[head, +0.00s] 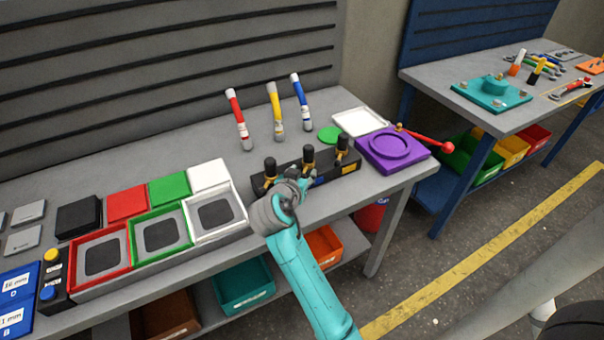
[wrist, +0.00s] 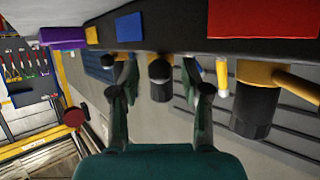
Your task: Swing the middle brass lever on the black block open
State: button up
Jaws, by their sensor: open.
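The black block (head: 350,177) stands near the bench's front edge and carries three brass levers with black grips. In the head view, the middle lever (head: 308,157) stands upright between the left lever (head: 270,170) and the right lever (head: 342,146). My gripper (head: 296,181) is in front of the block and hides part of it. In the wrist view, the block (wrist: 180,30) runs along the top and the middle lever (wrist: 160,80) shows between the spread fingers of my gripper (wrist: 162,75). The gripper is open, with visible gaps beside the lever. Contact is not clear.
A purple fixture (head: 392,150) with a red-knobbed handle (head: 448,148) sits right of the block. Red, green and white framed trays (head: 216,215) lie to the left.

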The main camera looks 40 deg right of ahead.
grip_shut()
